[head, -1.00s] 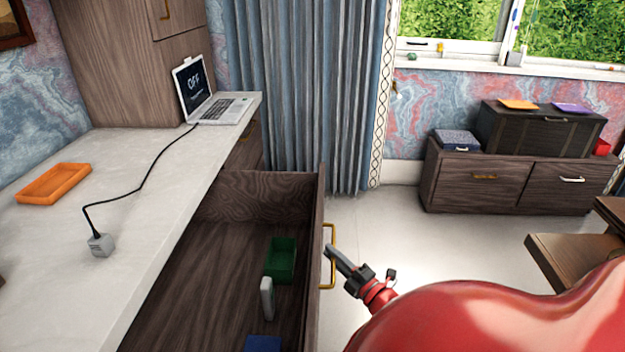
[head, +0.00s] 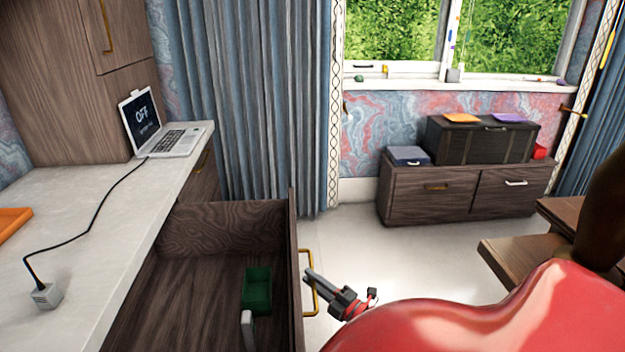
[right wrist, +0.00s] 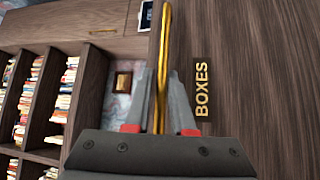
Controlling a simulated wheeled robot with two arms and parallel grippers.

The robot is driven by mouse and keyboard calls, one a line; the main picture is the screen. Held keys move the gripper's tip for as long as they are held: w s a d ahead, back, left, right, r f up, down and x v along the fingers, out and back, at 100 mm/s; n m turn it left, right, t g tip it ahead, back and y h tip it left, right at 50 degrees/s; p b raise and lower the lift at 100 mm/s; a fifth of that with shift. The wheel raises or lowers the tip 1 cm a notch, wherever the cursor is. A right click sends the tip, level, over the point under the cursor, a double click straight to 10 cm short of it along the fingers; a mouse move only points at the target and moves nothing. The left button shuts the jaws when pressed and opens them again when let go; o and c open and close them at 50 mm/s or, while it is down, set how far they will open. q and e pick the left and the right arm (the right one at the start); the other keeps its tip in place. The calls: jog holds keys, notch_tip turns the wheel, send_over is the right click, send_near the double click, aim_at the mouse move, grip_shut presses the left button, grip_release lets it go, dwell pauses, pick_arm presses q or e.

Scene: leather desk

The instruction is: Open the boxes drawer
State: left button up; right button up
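The boxes drawer (head: 292,255) is pulled far out from under the desk in the head view. Its wooden front carries a gold handle (head: 312,284). In the right wrist view the drawer front (right wrist: 255,60) shows the label "BOXES" (right wrist: 201,90) beside the gold handle bar (right wrist: 165,40). My right gripper (head: 308,274) is at the handle, outside the drawer front. In the wrist view its fingers (right wrist: 161,80) lie on either side of the bar, close against it. My left gripper is out of view.
Inside the drawer are a green box (head: 257,290) and a pale object (head: 247,330). The desk top (head: 85,205) holds a laptop (head: 145,125). A low cabinet (head: 435,190) stands under the window. A wooden piece of furniture (head: 510,265) is at right. White floor lies between.

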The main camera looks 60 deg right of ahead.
jog(key=s+a+f+p, duration=0.1)
jog(key=s+a+f, duration=0.1)
jog(key=s, duration=1.5)
jog(key=shift+a+f, duration=0.15)
jog(key=shift+f, duration=0.1)
